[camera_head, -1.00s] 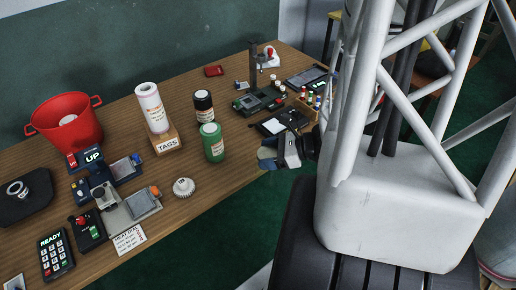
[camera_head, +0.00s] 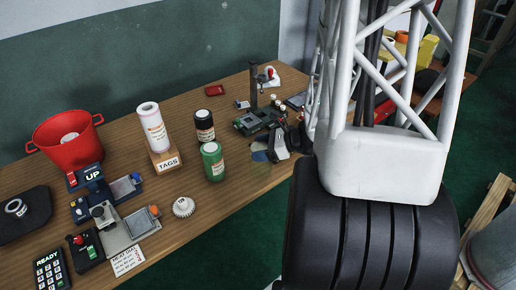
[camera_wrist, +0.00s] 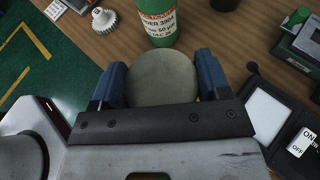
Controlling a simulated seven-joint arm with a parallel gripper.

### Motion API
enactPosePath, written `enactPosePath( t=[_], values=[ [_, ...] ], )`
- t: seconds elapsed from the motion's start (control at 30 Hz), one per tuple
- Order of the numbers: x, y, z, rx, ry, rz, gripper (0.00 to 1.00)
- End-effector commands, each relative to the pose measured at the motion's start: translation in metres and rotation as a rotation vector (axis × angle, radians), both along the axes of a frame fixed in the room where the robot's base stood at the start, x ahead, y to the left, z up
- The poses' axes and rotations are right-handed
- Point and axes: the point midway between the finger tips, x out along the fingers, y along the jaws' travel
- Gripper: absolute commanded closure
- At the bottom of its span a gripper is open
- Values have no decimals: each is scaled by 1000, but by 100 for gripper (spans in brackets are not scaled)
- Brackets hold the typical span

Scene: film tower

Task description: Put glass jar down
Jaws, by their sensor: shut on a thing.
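My gripper (camera_head: 268,150) is shut on the glass jar (camera_head: 259,169), which shows as a faint see-through shape under the fingers at the table's front edge. In the wrist view the jar's round grey-beige top (camera_wrist: 162,78) sits between the two blue fingers of my gripper (camera_wrist: 162,88). The jar looks upright. Its base is hidden in the wrist view, and I cannot tell whether it touches the table.
A green bottle (camera_head: 213,161) stands just left of the jar, with a black bottle (camera_head: 204,126) behind it. A green-black device (camera_head: 257,121) stands behind my gripper. A white gear-like knob (camera_head: 183,207) lies front left. Bare wood (camera_head: 232,190) shows between knob and jar.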

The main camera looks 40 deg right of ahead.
Motion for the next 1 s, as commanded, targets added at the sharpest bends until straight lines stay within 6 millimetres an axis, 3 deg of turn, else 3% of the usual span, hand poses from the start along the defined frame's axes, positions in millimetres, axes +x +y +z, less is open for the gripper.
enactPosePath(
  t=[0.33, 0.77, 1.0],
  values=[
    [33, -17, -3, 1, -1, 0, 98],
    [35, -18, -4, 1, -1, 0, 98],
    [35, -18, -16, 2, 1, 0, 98]
  ],
)
